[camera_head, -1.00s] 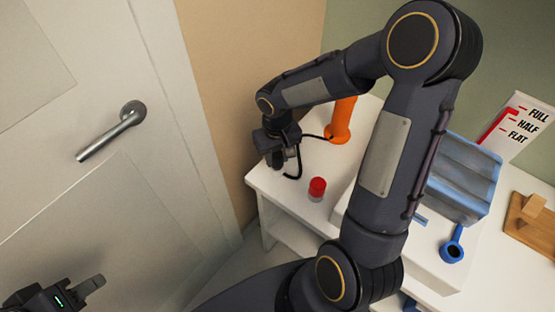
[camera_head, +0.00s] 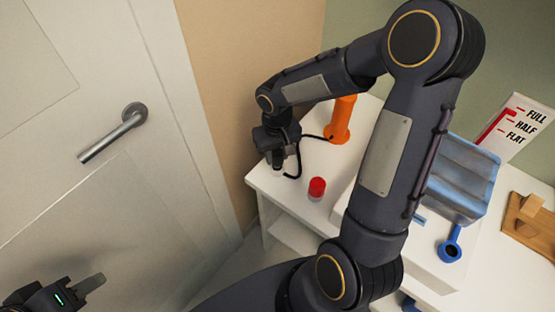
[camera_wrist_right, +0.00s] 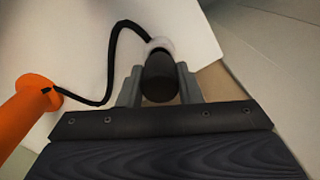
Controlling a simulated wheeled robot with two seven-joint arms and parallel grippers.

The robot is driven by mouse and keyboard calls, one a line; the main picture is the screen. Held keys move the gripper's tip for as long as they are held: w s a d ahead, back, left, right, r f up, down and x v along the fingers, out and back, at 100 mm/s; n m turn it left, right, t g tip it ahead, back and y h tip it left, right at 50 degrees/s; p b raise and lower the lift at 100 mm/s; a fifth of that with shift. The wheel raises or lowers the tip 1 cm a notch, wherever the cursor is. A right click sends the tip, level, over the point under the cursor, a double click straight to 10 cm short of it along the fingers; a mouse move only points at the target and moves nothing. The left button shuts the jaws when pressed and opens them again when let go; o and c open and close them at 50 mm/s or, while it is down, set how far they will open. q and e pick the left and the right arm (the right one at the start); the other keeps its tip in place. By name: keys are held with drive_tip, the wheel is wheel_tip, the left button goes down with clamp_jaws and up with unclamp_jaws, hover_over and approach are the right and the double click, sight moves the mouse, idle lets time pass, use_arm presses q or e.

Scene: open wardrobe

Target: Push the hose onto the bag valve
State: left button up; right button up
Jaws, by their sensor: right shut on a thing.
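My right gripper (camera_head: 278,168) is at the far left corner of the white table. In the right wrist view its fingers (camera_wrist_right: 160,90) are shut on the black hose end (camera_wrist_right: 160,78), which has a pale collar at its tip. The thin black hose (camera_wrist_right: 110,60) loops from there to the orange pump (camera_head: 341,120), also seen in the right wrist view (camera_wrist_right: 25,112). The blue bag (camera_head: 462,178) lies behind my right arm, with a blue ring-ended piece (camera_head: 452,248) in front; I cannot tell whether this is its valve. My left gripper (camera_head: 88,288) is at the lower left, its jaws unclear.
A red-capped small jar (camera_head: 317,188) stands near the table's front edge (camera_head: 290,210). A sign reading FULL, HALF, FLAT (camera_head: 515,128) stands behind the bag. A wooden block (camera_head: 528,215) is at the right. A door with a handle (camera_head: 115,132) fills the left.

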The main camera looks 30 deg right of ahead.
drive_tip(key=shift+r, duration=0.2)
idle(0.3)
drive_tip(key=shift+r+p, duration=1.5)
drive_tip(key=shift+r, duration=0.4)
